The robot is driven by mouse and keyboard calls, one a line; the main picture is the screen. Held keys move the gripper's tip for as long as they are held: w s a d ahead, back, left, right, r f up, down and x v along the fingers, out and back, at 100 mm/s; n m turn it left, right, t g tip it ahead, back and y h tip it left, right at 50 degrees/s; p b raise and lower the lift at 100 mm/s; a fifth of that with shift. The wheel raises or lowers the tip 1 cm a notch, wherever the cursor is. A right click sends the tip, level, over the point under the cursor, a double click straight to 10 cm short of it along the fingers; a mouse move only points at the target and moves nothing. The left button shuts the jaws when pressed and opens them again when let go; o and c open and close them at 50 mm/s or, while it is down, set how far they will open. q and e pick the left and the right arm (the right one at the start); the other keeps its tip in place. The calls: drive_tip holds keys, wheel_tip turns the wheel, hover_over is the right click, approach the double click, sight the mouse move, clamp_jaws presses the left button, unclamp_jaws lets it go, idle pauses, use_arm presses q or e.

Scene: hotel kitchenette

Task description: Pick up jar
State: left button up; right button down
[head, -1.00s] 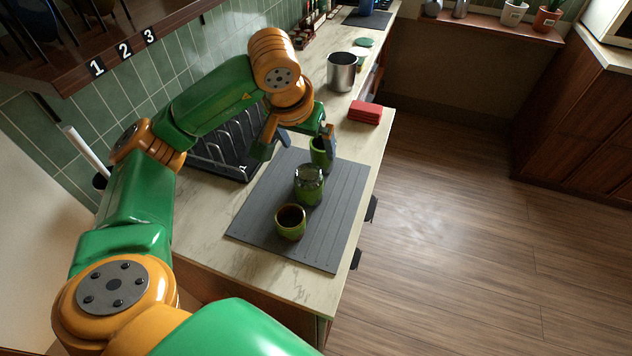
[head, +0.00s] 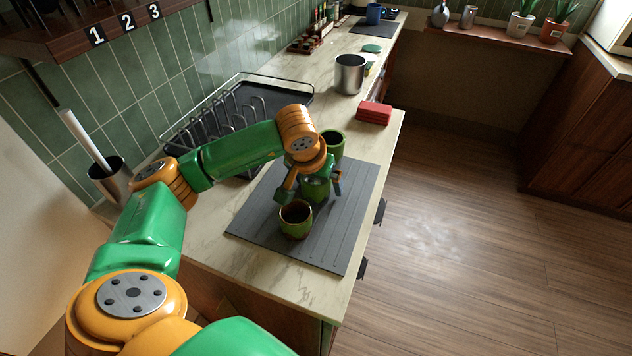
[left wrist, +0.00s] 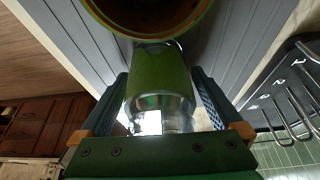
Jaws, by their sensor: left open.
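The jar is green with a clear, shiny upper part. It stands upright on the grey ridged mat (head: 345,225), between two green cups. In the head view its green body (head: 316,190) shows below my left wrist, and its top is hidden. My left gripper (head: 310,194) is open, with one finger on each side of the jar. In the left wrist view the jar (left wrist: 160,82) sits between the two open fingers (left wrist: 160,88); I cannot tell whether they touch it. My right gripper is not in view.
A green cup (head: 296,220) stands close in front of the jar, and another cup (head: 332,142) behind it. A wire dish rack (head: 215,115) is at the left by the tiled wall. A red block (head: 374,112) and a metal pot (head: 350,74) stand farther back.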

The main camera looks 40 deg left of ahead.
use_arm(q)
drive_tip(key=c, duration=1.6)
